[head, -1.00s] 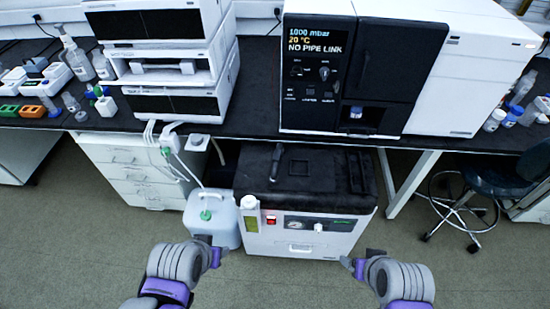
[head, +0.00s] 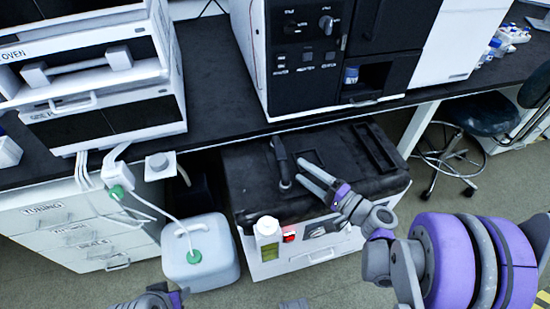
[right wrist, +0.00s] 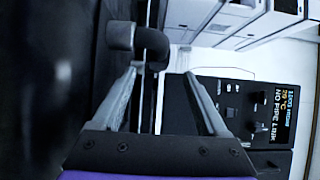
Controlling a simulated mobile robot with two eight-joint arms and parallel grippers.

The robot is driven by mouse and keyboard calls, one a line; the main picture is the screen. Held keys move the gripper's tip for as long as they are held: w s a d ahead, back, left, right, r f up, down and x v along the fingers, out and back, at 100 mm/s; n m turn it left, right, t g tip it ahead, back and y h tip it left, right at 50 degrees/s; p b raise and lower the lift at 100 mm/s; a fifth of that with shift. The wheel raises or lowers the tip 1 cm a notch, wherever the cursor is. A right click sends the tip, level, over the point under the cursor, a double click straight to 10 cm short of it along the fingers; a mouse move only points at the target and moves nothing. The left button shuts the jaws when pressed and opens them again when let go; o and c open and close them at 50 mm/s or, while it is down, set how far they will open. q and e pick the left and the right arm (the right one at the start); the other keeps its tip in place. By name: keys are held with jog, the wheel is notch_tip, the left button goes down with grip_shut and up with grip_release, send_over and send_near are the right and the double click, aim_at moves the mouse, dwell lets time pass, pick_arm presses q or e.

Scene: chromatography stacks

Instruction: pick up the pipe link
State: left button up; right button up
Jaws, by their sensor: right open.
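The pipe link appears to be the dark bent pipe (head: 281,160) on the black top of the low white unit (head: 330,248). My right gripper (head: 299,170) is open just right of the pipe, its fingertips close to it. In the right wrist view the dark pipe (right wrist: 122,37) lies just beyond the tips of the two spread fingers (right wrist: 160,72), with nothing held between them. I cannot tell whether a fingertip touches it. Part of my left arm (head: 150,302) shows at the bottom edge, and its jaws are not clear.
The bench (head: 217,58) overhangs behind the unit, carrying the black instrument (head: 305,70). Its screen reads NO PIPE LINK in the right wrist view (right wrist: 280,112). A white canister (head: 200,260) with tubing stands left of the unit. A stool (head: 480,115) is at right.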

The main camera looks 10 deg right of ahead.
aim_at(280, 153)
jog(key=x, duration=0.3)
jog(key=shift+w+a, duration=0.25)
jog(key=shift+w, duration=0.05)
jog(key=b+x, duration=0.1)
jog(key=x, duration=0.5)
jog(key=shift+d, duration=0.2)
grip_shut()
